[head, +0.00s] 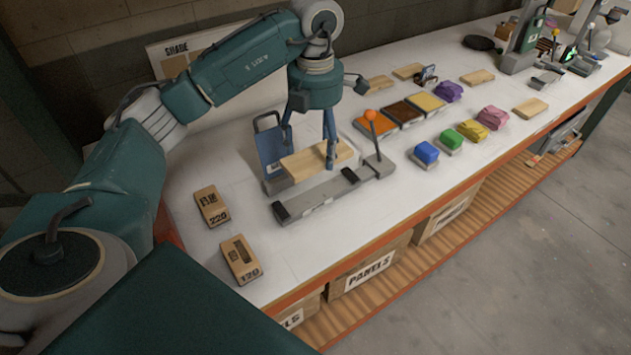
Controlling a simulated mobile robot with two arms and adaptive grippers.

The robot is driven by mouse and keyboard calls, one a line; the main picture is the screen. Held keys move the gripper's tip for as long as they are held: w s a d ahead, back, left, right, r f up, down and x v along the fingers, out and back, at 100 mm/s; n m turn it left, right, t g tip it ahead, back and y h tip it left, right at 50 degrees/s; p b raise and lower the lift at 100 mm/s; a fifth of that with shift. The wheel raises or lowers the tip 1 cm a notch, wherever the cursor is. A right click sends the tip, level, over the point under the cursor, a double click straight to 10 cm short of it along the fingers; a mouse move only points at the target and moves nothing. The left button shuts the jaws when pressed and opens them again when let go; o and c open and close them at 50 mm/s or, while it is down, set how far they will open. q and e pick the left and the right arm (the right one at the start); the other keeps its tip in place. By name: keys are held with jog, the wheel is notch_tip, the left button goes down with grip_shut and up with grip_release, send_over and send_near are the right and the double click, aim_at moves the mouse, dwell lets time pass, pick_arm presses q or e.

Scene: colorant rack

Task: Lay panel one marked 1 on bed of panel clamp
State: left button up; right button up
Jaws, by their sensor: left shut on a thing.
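A light wooden panel (303,165) is between the fingers of my left gripper (312,148), which comes down from above and is shut on it. The panel is roughly flat, over or on the bed area of the grey panel clamp (325,195). I cannot tell whether it touches the bed. No number 1 can be read on the panel from here. The clamp has dark pads along its front bar and a lever with an orange knob (370,115) at its right end. My right gripper is not in view.
A blue upright plate (268,146) stands at the clamp's left. Two sanding blocks marked 220 (212,206) and 120 (240,260) lie left of it. Colour trays (403,111), colored blocks and other wooden panels (530,107) lie to the right. PANELS boxes (369,272) sit below the bench.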

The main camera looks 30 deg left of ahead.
pick_arm(q)
jog(key=p, duration=0.1)
send_over(315, 191)
notch_tip(315, 191, down, 5)
notch_tip(315, 191, down, 4)
jog(key=shift+r+p, duration=0.15)
jog(key=shift+p, duration=0.35)
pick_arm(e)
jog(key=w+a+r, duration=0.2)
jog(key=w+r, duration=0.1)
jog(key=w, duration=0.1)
pick_arm(q)
notch_tip(315, 191, down, 4)
jog(key=shift+w+a+r+p, duration=0.1)
jog(key=shift+r+p, duration=0.15)
jog(key=shift+p, duration=0.15)
jog(key=shift+r, duration=0.1)
jog(key=o, duration=1.2)
jog(key=shift+r, duration=0.2)
notch_tip(315, 191, up, 12)
jog(key=b, duration=0.4)
jog(key=shift+f, duration=0.25)
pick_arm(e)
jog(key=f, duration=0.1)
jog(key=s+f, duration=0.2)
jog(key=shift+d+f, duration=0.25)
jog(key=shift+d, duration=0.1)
